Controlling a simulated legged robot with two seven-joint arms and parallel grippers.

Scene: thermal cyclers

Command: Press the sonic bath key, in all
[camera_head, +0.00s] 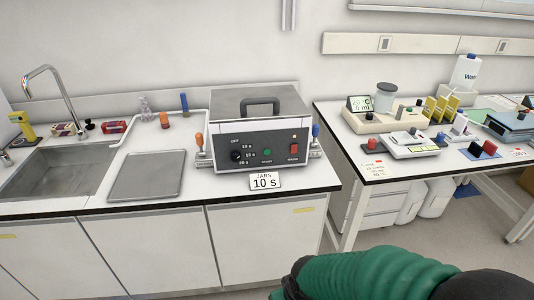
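The sonic bath (261,128) is a grey metal box with a closed, handled lid on the left counter. Its dark front panel has a black dial (237,156) beside OFF and several time marks, a small green key (267,152) in the middle and a red switch (293,148) at the right. The dial's exact setting is too small to tell. A card (264,182) reading "JARS 10 s" stands in front. A green-sleeved arm of mine crosses the bottom right, well below the bath and apart from it. Neither gripper's fingers show.
A steel sink (60,165) with a tap and a grey tray (147,175) lie left of the bath. Orange- and blue-tipped items stand at its sides. A gap separates the counter from the right table (355,170), which holds instruments.

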